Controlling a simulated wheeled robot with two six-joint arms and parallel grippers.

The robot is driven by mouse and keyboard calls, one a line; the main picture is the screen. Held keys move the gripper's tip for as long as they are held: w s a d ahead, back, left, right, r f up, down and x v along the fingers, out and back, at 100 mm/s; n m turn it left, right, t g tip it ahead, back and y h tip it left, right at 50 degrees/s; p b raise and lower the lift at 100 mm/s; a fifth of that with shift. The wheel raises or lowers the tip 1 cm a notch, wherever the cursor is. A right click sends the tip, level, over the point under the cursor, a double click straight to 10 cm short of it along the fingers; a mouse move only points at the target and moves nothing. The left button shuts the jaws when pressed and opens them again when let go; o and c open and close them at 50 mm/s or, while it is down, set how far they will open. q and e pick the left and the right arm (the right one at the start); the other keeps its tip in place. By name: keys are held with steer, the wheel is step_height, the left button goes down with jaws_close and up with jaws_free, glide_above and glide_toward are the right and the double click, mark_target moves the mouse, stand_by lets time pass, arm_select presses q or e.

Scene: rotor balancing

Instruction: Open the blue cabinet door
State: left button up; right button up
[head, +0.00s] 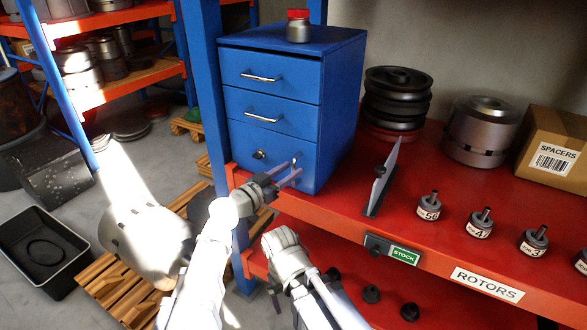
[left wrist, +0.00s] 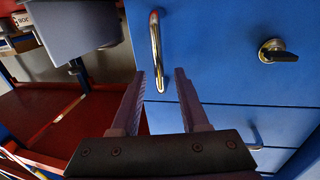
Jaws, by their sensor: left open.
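The blue cabinet (head: 338,110) stands on the red shelf, with two drawers above a shut door (head: 238,158). The door has a round lock knob (head: 259,155) and a short upright silver handle (head: 294,161) near its right edge. In the left wrist view the picture is upside down; the handle (left wrist: 155,40) and the lock (left wrist: 278,52) show on the blue front. My left gripper (head: 294,176) is open at the handle. In the left wrist view its fingertips (left wrist: 160,74) lie either side of the handle's end; contact cannot be told. My right gripper is not visible; part of my right arm shows below.
A grey tilted panel (head: 382,178) stands right of the cabinet. Several small labelled rotors (head: 429,207) line the shelf's front, with dark discs (head: 397,97), a metal rotor (head: 480,130) and a SPACERS box (head: 557,145) behind. A red-capped jar (head: 298,28) sits on the cabinet.

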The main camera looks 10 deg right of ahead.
arm_select(q)
steer(key=shift+x, duration=1.1)
jaws_close()
stand_by(0.7)
